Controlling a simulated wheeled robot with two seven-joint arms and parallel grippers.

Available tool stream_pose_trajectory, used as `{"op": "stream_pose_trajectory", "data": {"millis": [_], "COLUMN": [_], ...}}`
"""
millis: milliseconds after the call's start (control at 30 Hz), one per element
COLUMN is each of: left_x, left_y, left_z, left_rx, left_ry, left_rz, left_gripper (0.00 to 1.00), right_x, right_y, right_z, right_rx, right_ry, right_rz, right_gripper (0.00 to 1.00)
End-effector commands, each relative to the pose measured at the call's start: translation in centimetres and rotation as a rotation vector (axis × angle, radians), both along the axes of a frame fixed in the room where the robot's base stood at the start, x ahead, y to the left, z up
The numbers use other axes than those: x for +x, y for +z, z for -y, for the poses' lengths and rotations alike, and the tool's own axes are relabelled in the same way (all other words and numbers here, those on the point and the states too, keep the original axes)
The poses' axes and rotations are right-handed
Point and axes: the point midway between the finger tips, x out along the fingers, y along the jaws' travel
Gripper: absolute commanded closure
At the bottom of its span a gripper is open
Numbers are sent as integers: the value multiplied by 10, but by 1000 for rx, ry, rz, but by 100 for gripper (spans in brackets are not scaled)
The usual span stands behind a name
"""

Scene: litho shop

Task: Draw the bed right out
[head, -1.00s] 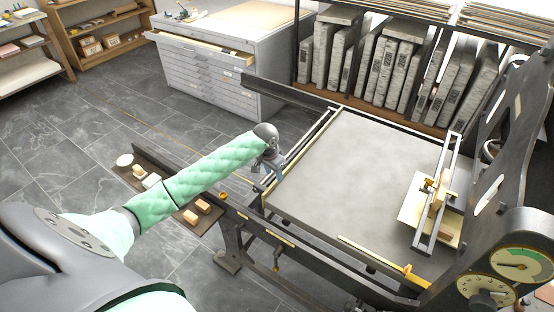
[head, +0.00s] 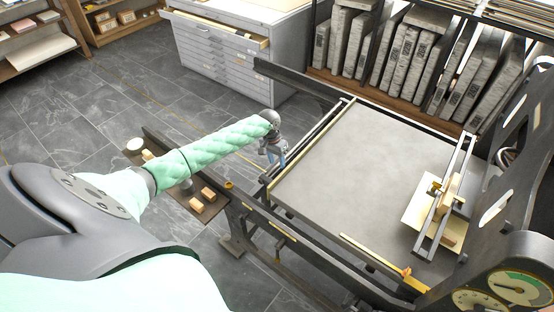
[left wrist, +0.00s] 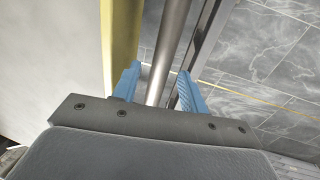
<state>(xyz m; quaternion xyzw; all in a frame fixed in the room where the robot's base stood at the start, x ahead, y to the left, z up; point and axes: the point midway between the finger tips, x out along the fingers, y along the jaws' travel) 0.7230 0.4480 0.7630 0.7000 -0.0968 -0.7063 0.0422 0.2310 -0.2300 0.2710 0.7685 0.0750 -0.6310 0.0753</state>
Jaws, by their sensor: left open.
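The press bed (head: 350,170) is a wide grey slab with a pale yellow edge, lying between dark side rails. A metal bar (head: 321,128) runs along its left end. My left gripper (head: 277,157) is at the near part of this end, its blue fingers pointing down. In the left wrist view, the round bar (left wrist: 170,45) passes between the open fingers of the gripper (left wrist: 160,72), with the bed's yellow edge (left wrist: 121,40) beside the left finger. The fingers do not visibly clamp the bar. My right gripper is out of view.
A dark rail (head: 300,82) extends left past the bed on the far side. A small shelf (head: 205,208) with blocks is on the near side. The grey drawer cabinet (head: 225,60) stands behind. The floor (head: 120,90) left of the bed is clear.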

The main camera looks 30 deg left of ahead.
Motion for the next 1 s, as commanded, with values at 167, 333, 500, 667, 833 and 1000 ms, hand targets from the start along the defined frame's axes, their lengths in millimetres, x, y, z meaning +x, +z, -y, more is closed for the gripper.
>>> {"op": "stream_pose_trajectory", "data": {"millis": [167,333,500,667,833,1000], "left_x": [0,0,0,0,0,1], "left_y": [-6,-7,-7,-6,-6,-7], "left_z": [1,1,1,1,0,-14], "left_rx": [1,1,1,1,1,4], "left_ry": [0,-1,-1,-1,0,1], "left_rz": [1,1,1,1,1,1], "left_gripper": [57,57,80,100,100,100], "right_x": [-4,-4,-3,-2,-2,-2], "right_y": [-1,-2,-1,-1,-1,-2], "right_z": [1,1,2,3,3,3], "right_rx": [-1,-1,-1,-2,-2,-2], "right_ry": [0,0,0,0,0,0], "right_rz": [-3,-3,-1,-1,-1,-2], "right_gripper": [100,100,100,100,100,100]}}
